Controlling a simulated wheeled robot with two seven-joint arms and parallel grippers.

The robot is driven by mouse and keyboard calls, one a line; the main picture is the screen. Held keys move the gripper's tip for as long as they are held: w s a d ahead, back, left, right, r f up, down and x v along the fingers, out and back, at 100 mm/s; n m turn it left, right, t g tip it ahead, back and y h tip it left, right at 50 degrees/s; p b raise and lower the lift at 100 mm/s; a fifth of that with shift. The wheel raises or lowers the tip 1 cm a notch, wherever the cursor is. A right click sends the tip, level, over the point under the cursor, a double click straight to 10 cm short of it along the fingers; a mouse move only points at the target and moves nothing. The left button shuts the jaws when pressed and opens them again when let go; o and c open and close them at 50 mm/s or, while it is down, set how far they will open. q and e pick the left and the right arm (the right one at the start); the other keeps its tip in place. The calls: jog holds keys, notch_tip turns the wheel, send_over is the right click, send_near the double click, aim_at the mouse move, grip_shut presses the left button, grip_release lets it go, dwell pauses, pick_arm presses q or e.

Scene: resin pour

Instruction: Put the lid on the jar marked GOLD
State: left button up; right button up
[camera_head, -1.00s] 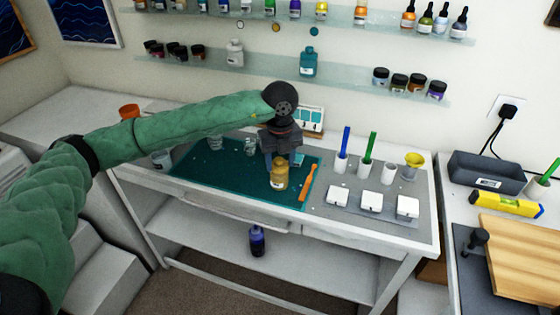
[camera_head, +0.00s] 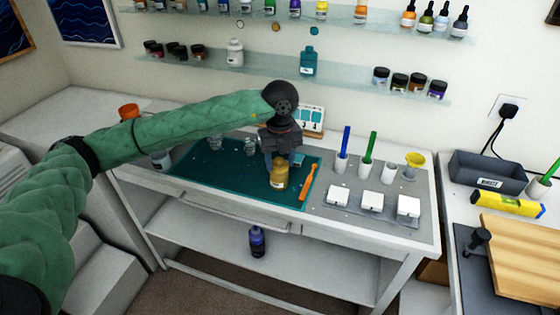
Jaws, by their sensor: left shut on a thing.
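The gold-coloured jar (camera_head: 279,179) stands upright on the teal mat (camera_head: 225,177), near the mat's right part. Its label is too small to read. My left gripper (camera_head: 279,162) points down over the jar, its fingers at the jar's top. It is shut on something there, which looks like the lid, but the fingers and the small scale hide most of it. I cannot tell whether the lid sits fully on the rim. My right gripper is not in view.
An orange stick (camera_head: 308,182) lies just right of the jar. Clear cups stand at the mat's back left. A dark blue bottle (camera_head: 257,242) is on the lower shelf.

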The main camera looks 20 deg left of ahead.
pick_arm(q)
jog(key=o, duration=1.5)
jog(key=shift+r, duration=0.15)
jog(key=shift+r+p, duration=0.9)
jog(key=shift+r, duration=2.45)
jog(key=c, duration=2.1)
grip_shut()
